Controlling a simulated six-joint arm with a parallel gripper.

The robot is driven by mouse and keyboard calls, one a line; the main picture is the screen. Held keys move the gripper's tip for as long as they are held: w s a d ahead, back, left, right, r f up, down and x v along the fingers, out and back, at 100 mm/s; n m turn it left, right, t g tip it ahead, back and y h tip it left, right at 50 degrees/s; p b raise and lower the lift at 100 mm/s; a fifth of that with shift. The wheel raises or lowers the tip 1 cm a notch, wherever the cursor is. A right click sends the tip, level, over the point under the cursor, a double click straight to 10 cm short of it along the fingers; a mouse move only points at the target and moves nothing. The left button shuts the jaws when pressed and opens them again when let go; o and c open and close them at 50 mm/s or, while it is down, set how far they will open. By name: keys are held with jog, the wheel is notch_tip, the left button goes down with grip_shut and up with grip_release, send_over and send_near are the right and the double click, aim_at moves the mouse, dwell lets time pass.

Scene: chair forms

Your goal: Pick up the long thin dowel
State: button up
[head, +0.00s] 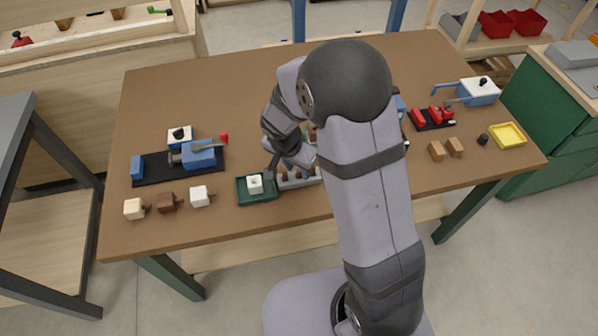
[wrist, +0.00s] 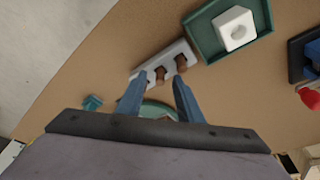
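A pale grey rack (head: 298,183) stands near the table's front edge, partly hidden by my arm. In the wrist view the rack (wrist: 188,50) holds a few brown dowels, one of them at its right end (wrist: 180,63). I cannot tell which is the long thin one. My gripper (wrist: 160,78) has its two blue fingers apart, with nothing held between them. The fingertips point at the rack, and a brown dowel shows between them; the height gap is unclear. In the head view my gripper (head: 292,160) is above the rack, partly covered by my wrist.
A green tray (head: 242,199) with a white holed block (head: 255,184) stands just left of the rack. Several small blocks and a blue vise (head: 199,154) on a black base lie further left. Blocks and a yellow tray (head: 508,135) are on the right. The table's back left is clear.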

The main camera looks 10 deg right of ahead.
jog(key=shift+w+d+f, duration=0.1)
jog(key=shift+f, duration=0.45)
grip_shut()
jog(key=shift+r, duration=0.15)
